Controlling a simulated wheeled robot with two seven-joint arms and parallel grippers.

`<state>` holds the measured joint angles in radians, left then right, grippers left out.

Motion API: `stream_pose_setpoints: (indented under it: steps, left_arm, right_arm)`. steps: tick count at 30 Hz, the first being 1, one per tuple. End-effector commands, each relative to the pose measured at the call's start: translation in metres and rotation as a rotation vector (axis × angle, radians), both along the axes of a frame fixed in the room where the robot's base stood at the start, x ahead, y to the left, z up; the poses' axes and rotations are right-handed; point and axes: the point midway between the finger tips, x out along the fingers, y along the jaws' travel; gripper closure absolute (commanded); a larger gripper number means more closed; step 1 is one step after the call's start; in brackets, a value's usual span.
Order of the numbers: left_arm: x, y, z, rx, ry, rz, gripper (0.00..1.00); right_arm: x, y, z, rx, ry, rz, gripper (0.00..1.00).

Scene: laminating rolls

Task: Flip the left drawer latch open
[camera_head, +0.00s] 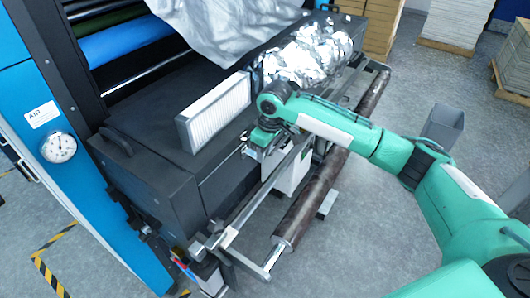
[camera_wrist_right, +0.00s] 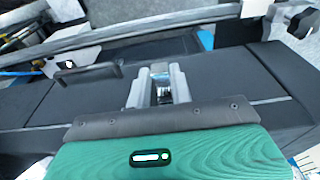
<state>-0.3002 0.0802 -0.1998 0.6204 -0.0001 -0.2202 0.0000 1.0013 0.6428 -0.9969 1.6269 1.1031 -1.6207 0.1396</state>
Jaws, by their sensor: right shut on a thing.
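My right gripper (camera_head: 262,139) is at the front of the dark drawer unit (camera_head: 150,172) of the machine, reaching in from the right. In the right wrist view, its two grey fingers (camera_wrist_right: 162,88) are closed around a small shiny metal piece, which looks like the drawer latch (camera_wrist_right: 162,92). The latch lies against the dark face, and its lower part is hidden by the gripper body. In the head view my wrist hides it. I cannot tell how far the latch is turned. My left gripper is not in view.
A rail with a dark roller (camera_head: 307,204) runs along the front. A grey bin (camera_head: 444,125) stands right; the floor in front is clear.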

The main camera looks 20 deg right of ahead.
Motion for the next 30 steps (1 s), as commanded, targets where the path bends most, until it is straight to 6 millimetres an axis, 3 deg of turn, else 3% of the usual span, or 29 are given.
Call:
stream_pose_setpoints:
  steps: [11,12,15,25,30]
  left_arm:
    - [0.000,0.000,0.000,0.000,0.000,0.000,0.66]
    - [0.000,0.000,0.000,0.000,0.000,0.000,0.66]
    - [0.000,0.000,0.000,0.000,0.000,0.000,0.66]
    - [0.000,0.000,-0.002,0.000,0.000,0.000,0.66]
    - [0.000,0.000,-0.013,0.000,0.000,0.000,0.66]
  right_arm:
    - [0.000,0.000,0.001,-0.002,0.003,0.000,1.00]
    - [0.000,0.000,0.001,-0.002,0.003,0.000,0.76]
    - [0.000,0.000,0.001,-0.002,0.003,0.000,0.57]
    - [0.000,0.000,0.002,-0.002,0.003,0.000,0.56]
    - [-0.002,-0.002,0.019,-0.002,-0.001,0.001,0.56]
